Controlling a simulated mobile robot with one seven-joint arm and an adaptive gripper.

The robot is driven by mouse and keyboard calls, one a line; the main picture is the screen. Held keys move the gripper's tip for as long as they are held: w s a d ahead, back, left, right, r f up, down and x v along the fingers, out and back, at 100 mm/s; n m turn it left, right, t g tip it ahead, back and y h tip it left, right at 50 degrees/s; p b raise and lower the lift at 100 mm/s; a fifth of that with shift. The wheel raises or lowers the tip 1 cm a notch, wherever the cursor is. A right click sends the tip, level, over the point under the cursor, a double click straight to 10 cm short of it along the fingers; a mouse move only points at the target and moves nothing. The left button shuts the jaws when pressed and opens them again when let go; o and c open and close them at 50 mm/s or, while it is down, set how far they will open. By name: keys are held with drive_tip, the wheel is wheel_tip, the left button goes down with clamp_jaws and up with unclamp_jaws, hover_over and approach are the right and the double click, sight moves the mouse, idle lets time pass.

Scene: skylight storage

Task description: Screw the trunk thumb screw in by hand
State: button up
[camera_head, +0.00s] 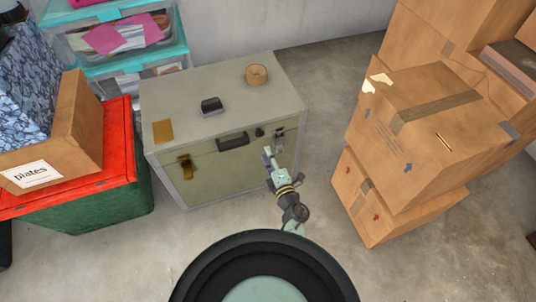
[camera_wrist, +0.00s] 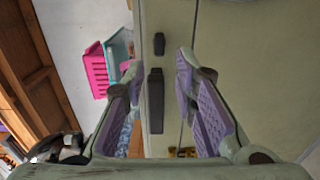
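The trunk (camera_head: 220,170) is a grey-green chest with metal edges, standing closed on the floor. A small dark knob, which looks like the thumb screw (camera_head: 260,132), sits on its front near the lid seam, between the dark handle (camera_head: 233,141) and the right latch (camera_head: 278,139). In the wrist view the knob (camera_wrist: 159,43) shows between the fingertips, with the handle (camera_wrist: 155,100) below it. My gripper (camera_head: 269,160) is in front of the trunk's right part. Its purple-padded fingers (camera_wrist: 158,65) are apart with nothing between them, and no contact with the knob is visible.
A tape roll (camera_head: 256,75), a dark small object (camera_head: 211,106) and a yellow card (camera_head: 163,131) lie on the lid. A brass latch (camera_head: 186,168) is at front left. Cardboard boxes (camera_head: 420,130) stand right; a red-lidded bin (camera_head: 110,165) stands left. Floor in front is clear.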

sight(261, 136)
drive_tip(key=shift+b+x, duration=1.15)
drive_tip(key=shift+x, duration=2.7)
drive_tip(key=shift+w, duration=0.15)
drive_tip(key=shift+c, duration=0.5)
clamp_jaws()
drive_tip(key=r+m+p, duration=0.1)
drive_tip(key=p, duration=0.1)
drive_tip(key=shift+m+p, duration=0.3)
drive_tip(key=m+p, duration=0.4)
drive_tip(key=m, duration=0.1)
drive_tip(key=m+p, duration=0.2)
drive_tip(key=m, duration=0.3)
drive_tip(key=shift+f+p, duration=0.15)
drive_tip(key=shift+p, duration=0.2)
drive_tip(key=shift+f+m, duration=0.4)
drive_tip(key=shift+m, duration=0.6)
drive_tip(key=shift+o, duration=0.5)
unclamp_jaws()
